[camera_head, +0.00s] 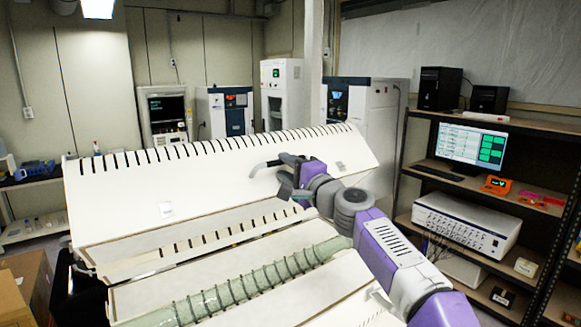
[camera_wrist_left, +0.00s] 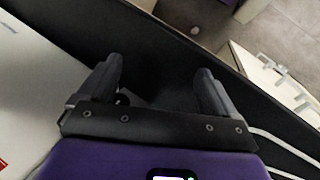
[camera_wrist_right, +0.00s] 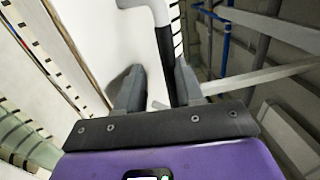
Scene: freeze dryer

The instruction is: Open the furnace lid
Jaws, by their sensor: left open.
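The furnace is the long white unit in the head view, with a glass tube (camera_head: 255,283) wrapped in dark rings lying along its open middle. Its lid (camera_head: 215,180), a white slotted panel, stands raised and tilted back behind the tube. A dark bent handle (camera_head: 262,167) sticks out from the lid. My right gripper (camera_head: 287,183) is at this handle. In the right wrist view the handle (camera_wrist_right: 164,45) runs between the two fingers, close to the right finger, with a pale gap by the left one. My left gripper (camera_wrist_left: 157,85) is open and empty beside a dark surface.
A shelf rack (camera_head: 480,185) with a monitor (camera_head: 471,143) and a white instrument (camera_head: 466,222) stands at the right. Tall cabinets stand behind the lid. A cardboard box (camera_head: 28,282) is at the lower left. A side table with small items is at the far left.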

